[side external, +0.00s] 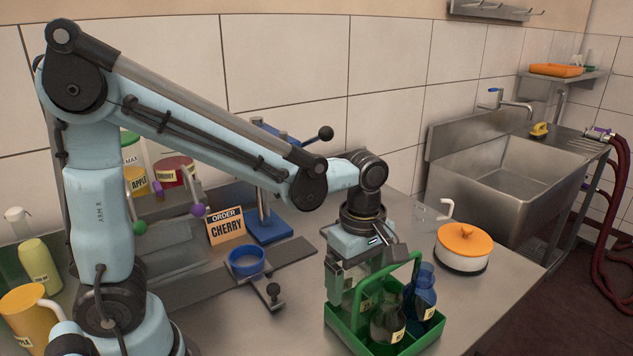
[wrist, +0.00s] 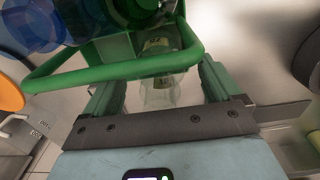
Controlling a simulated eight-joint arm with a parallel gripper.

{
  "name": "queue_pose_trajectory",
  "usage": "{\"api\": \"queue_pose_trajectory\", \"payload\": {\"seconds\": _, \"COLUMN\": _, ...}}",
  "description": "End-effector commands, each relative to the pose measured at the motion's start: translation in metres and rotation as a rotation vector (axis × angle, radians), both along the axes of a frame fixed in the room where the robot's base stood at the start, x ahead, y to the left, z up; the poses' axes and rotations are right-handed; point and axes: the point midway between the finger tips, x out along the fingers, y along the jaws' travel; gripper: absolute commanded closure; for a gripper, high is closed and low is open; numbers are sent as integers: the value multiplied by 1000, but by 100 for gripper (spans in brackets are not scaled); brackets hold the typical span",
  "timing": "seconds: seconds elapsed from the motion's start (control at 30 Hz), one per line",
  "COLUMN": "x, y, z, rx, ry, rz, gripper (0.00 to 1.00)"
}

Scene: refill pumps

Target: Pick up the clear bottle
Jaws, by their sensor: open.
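The clear bottle (wrist: 158,92) shows in the wrist view between the two fingers of my gripper (wrist: 160,78), with a pale label on it. The fingers are open, one on each side of the bottle, and the green handle crosses in front of part of it. In the side view my gripper (side external: 350,288) is lowered at the left end of the green carrier (side external: 372,346). There the clear bottle is mostly hidden by the fingers and carrier. A dark green bottle (side external: 386,322) and a blue bottle (side external: 424,291) stand in the same carrier.
The green handle (side external: 402,268) arches over the carrier close to my gripper. A white pot with an orange lid (side external: 463,240) stands to the right.

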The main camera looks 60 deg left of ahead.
Motion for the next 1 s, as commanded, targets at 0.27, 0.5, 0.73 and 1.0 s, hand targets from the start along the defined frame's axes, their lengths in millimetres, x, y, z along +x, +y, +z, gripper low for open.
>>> {"api": "queue_pose_trajectory", "payload": {"seconds": 0.27, "x": 0, "y": 0, "z": -3, "rx": 0, "ry": 0, "rz": 0, "gripper": 9}}
{"api": "queue_pose_trajectory", "payload": {"seconds": 0.5, "x": 0, "y": 0, "z": -3, "rx": 0, "ry": 0, "rz": 0, "gripper": 41}}
{"api": "queue_pose_trajectory", "payload": {"seconds": 0.73, "x": 0, "y": 0, "z": -3, "rx": 0, "ry": 0, "rz": 0, "gripper": 76}}
{"api": "queue_pose_trajectory", "payload": {"seconds": 1.0, "x": 0, "y": 0, "z": -3, "rx": 0, "ry": 0, "rz": 0, "gripper": 93}}
